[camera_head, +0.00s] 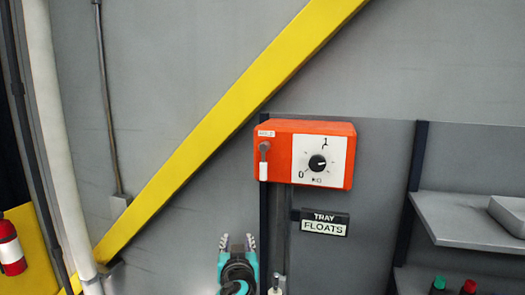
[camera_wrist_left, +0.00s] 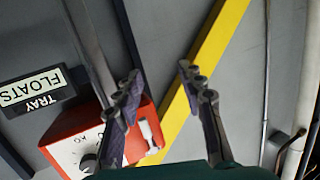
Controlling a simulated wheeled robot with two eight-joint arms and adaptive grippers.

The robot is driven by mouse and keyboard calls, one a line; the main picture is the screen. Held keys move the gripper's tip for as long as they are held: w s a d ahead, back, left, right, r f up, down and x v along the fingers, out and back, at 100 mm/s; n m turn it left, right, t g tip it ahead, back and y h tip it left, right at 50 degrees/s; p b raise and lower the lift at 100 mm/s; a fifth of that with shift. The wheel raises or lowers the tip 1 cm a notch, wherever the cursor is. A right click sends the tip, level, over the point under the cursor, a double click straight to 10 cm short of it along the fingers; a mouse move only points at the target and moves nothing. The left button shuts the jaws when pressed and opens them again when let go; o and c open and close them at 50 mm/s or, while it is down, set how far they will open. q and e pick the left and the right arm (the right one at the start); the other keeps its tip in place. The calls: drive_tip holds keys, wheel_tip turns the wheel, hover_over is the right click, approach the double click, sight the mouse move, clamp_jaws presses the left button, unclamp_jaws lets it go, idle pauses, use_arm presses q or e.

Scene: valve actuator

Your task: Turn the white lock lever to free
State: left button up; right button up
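The white lock lever (camera_head: 263,171) hangs straight down on the left part of the orange box's front (camera_head: 308,127), below a small label that is hard to read. The lever (camera_wrist_left: 146,131) also shows in the left wrist view, beyond and between the fingers, nearer the left-hand finger. My left gripper (camera_head: 238,242) is below and left of the box in the head view, apart from the lever. Its fingers (camera_wrist_left: 160,78) are spread in the left wrist view, with nothing held. My right gripper is in neither view.
A black dial (camera_head: 317,162) on a white plate sits right of the lever. A "TRAY FLOATS" sign (camera_head: 325,222) and a grey post stand below the box. A yellow diagonal beam (camera_head: 190,155) crosses behind. A grey shelf (camera_head: 470,222) is at the right.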

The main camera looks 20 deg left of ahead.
sight(263, 168)
use_arm(q)
drive_tip(key=w+d+r+t+h+p, duration=0.1)
drive_tip(key=w+d+r+p, duration=0.15)
drive_tip(key=r, duration=0.25)
drive_tip(key=w+d+r+m+t+p, duration=0.1)
drive_tip(key=r+p, duration=0.2)
drive_tip(key=r, duration=0.3)
drive_tip(key=w+d+r+t+h+p, duration=0.1)
drive_tip(key=w+r+p, duration=0.15)
drive_tip(key=r, duration=0.25)
drive_tip(key=p+x, duration=0.2)
drive_tip(key=x, duration=0.6)
drive_tip(key=shift+d+f, duration=0.15)
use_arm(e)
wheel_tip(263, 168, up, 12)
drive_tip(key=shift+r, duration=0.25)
use_arm(q)
drive_tip(key=shift+s, duration=0.1)
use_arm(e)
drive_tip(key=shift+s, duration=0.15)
use_arm(q)
clamp_jaws()
